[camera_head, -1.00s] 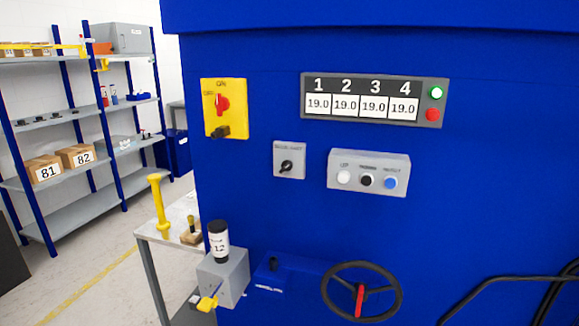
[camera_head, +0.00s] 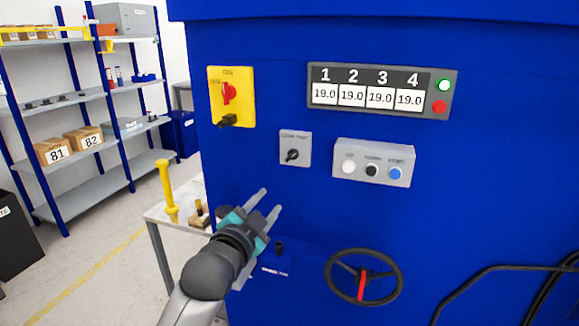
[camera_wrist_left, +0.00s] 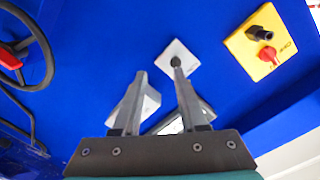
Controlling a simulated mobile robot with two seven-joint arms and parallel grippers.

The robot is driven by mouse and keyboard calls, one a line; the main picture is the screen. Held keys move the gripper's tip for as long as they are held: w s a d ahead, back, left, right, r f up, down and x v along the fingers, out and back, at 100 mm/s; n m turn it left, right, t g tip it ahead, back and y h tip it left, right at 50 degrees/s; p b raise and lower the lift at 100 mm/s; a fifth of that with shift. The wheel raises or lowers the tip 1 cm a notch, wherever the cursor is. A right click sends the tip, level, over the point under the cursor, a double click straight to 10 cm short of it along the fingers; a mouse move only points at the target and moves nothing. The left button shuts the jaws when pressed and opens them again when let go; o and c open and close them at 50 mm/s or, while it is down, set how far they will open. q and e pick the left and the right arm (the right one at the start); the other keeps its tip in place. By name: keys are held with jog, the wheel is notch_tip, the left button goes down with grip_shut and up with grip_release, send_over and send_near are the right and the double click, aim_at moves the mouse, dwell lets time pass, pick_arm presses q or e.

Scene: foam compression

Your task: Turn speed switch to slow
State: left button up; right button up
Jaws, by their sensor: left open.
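The speed switch is a small grey plate with a black knob (camera_head: 292,155) on the blue machine front, below the yellow switch box. It also shows in the left wrist view as a pale plate (camera_wrist_left: 170,54), its dark knob partly behind the tip of one finger. My left gripper (camera_head: 270,202) is open and empty, below and a little left of the switch in the head view, fingers pointing up toward the panel. I cannot tell its exact distance from the panel. My right gripper is not in view.
A yellow box with a red knob (camera_head: 230,92) sits above the switch. A grey button box (camera_head: 372,163) is to the right, below the number display (camera_head: 378,92). A black handwheel (camera_head: 328,277) is lower right. A table with a yellow tool (camera_head: 167,190) stands left.

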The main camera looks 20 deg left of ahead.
aim_at(291, 158)
pick_arm(q)
notch_tip(291, 158, up, 4)
jog(key=shift+t, duration=0.4)
jog(key=w, duration=1.4)
jog(key=shift+w+d, duration=0.25)
jog(key=shift+d, duration=0.1)
grip_shut()
